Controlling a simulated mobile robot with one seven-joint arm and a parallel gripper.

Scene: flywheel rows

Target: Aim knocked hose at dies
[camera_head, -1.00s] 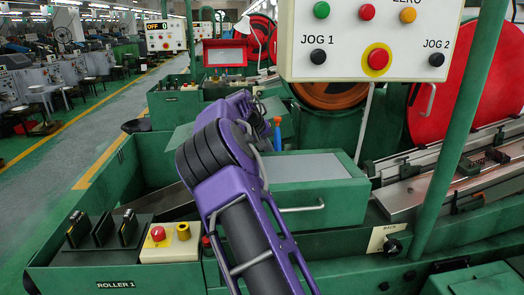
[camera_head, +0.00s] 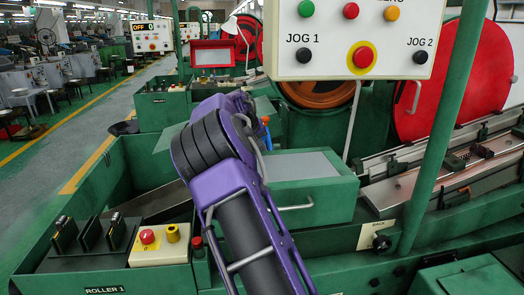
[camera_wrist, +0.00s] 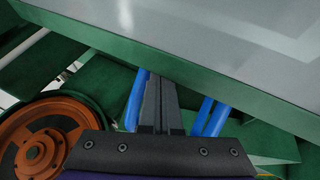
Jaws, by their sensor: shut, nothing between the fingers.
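A hose with a blue body and an orange tip (camera_head: 265,121) stands behind my purple arm in the head view, partly hidden by it. In the wrist view blue hose parts (camera_wrist: 136,103) show on both sides of my gripper (camera_wrist: 161,82). The gripper's fingers are together with nothing between them. They lie in front of the blue parts; I cannot tell whether they touch. In the head view the fingers are hidden behind the arm. I cannot pick out the dies for certain; small dark and reddish blocks (camera_head: 482,151) sit on the rails at right.
A green box with a grey top (camera_head: 305,165) stands right of my arm; its edge is close above the fingers in the wrist view. An orange wheel (camera_wrist: 38,150) is at lower left there. A button panel (camera_head: 350,40) and green post (camera_head: 440,140) stand at right. The aisle at left is clear.

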